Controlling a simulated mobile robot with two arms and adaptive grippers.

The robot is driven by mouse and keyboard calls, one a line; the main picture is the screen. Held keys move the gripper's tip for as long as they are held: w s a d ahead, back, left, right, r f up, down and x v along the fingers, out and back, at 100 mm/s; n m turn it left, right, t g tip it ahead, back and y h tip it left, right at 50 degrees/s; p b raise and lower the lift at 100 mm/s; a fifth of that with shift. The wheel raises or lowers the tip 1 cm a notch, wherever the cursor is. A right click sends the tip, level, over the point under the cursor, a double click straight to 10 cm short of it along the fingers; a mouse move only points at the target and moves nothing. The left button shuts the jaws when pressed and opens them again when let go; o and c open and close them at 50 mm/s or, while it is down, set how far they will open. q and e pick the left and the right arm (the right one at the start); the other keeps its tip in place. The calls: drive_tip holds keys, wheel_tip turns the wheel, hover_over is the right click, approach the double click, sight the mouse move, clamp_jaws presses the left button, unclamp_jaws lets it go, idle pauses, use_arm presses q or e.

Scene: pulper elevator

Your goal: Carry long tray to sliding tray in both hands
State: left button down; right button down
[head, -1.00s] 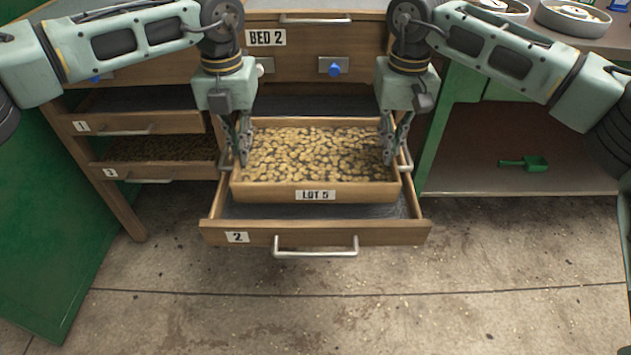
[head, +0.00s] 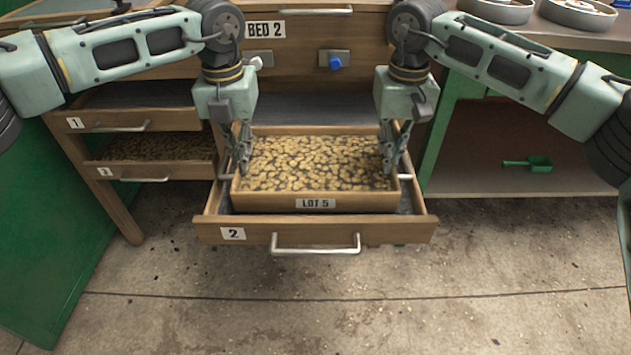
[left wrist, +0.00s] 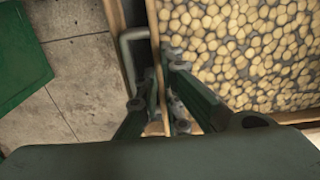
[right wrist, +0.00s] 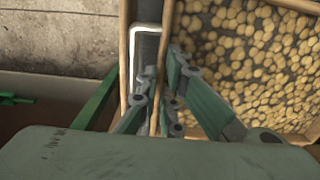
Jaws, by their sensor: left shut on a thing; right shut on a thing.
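The long tray (head: 316,203) is wooden, labelled LOT 5 and full of tan beans. It is level and sits within the outline of the pulled-out sliding tray (head: 380,233), a wooden drawer marked 2 with a metal front handle. Whether its base touches the drawer floor is hidden. My left gripper (head: 243,165) is shut on the long tray's left wall, which also shows in the left wrist view (left wrist: 156,110). My right gripper (head: 390,163) is shut on its right wall, seen in the right wrist view (right wrist: 162,105).
Drawers marked 1 (head: 120,122) and 3 (head: 140,172) are at the left. A green scoop (head: 528,163) lies on the right shelf. The floor in front is clear.

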use_arm(q)
drive_tip(key=shift+f+b, duration=0.4)
drive_tip(key=shift+f, duration=0.15)
use_arm(e)
drive_tip(key=shift+f, duration=0.55)
use_arm(q)
drive_tip(key=c, duration=1.9)
unclamp_jaws()
use_arm(e)
drive_tip(key=c, duration=1.9)
unclamp_jaws()
use_arm(q)
drive_tip(key=shift+r, duration=0.1)
use_arm(e)
drive_tip(key=shift+r, duration=0.1)
